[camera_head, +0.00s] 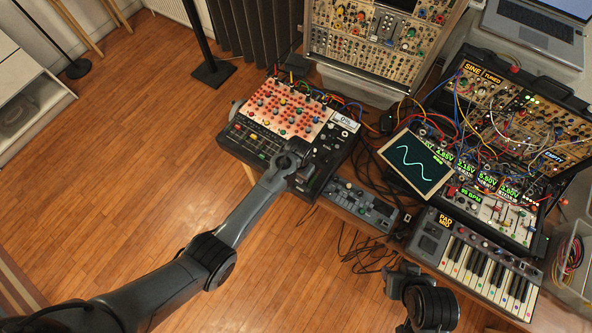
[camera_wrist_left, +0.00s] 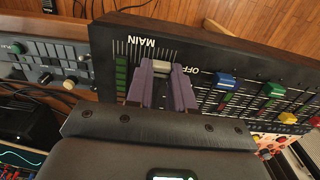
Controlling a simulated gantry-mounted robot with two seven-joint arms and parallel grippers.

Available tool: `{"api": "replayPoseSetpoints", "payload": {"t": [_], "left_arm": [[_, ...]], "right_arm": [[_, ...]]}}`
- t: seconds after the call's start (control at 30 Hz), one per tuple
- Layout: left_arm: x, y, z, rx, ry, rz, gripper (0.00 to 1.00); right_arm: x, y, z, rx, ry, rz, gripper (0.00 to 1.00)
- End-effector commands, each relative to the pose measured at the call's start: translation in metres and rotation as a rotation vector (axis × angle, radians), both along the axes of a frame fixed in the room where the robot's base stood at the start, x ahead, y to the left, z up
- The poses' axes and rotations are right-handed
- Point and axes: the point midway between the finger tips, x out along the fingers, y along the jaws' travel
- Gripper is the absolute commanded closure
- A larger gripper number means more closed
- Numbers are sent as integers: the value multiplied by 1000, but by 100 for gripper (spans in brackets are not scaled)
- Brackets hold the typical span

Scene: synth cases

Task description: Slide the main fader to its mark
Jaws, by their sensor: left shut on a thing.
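The dark mixer console (camera_head: 228,137) sits on the table's left end in the head view, its red-dotted knob panel on top. In the left wrist view the MAIN label (camera_wrist_left: 143,48) stands on the console (camera_wrist_left: 215,45) next to a row of white tick marks. My left gripper (camera_head: 301,181) is over the console's right front part. Its purple fingers (camera_wrist_left: 161,78) are shut on the grey main fader cap (camera_wrist_left: 160,67) in the left wrist view. The fader's slot is largely hidden by the fingers, and I cannot make out its mark. No right gripper fingers show.
Blue (camera_wrist_left: 228,79) and yellow fader caps stand beside the fingers. A small display (camera_head: 344,121) on the console appears to read 0%. A compact synth (camera_head: 362,207), a tilted screen (camera_head: 415,163) and a keyboard (camera_head: 480,262) lie to the right, with loose cables between them.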

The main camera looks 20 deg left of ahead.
Motion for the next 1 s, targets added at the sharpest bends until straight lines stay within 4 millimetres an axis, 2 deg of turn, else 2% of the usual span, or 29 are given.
{"api": "replayPoseSetpoints", "payload": {"t": [0.07, 0.1, 0.27, 0.67, 0.77, 1.0], "left_arm": [[-1, 0, 0, 2, 5, -1, 100], [-1, 0, 0, 2, 5, -1, 75], [-1, 0, 0, 1, 4, 0, 51], [0, 0, 6, 0, 1, 0, 51], [0, 0, 17, 0, 0, 0, 51], [0, 0, 58, 0, -1, -1, 51]], "right_arm": [[0, 0, 0, 2, 1, -1, 57], [0, 1, 0, 2, 1, -1, 57], [-1, 1, 0, 2, 2, -1, 57], [-1, 0, 1, -2, 3, 1, 57], [-1, -1, 3, -5, 2, 4, 57], [-1, -2, 9, -8, 3, 5, 57]]}}
